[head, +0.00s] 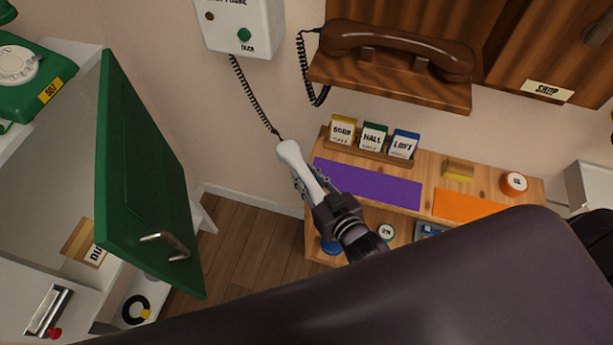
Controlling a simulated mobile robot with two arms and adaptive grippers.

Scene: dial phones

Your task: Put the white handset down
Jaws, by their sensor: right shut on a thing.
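The white handset (290,152) is held in my right gripper (308,182), which is shut on it. The handset is tilted, with its upper end towards the wall. A black coiled cord runs from it up to the white wall phone (243,22) at the top. The handset and gripper are in front of the left end of the wooden shelf unit; I cannot tell the exact gap. The lower part of the handset is hidden by the gripper. My left gripper is not in view.
A brown handset (395,45) rests on a wooden wall shelf. Below are card boxes (373,138), a purple mat (368,183), an orange mat (465,207) and a yellow block (458,169). A green door (145,175) stands open at left, near a green dial phone (30,75).

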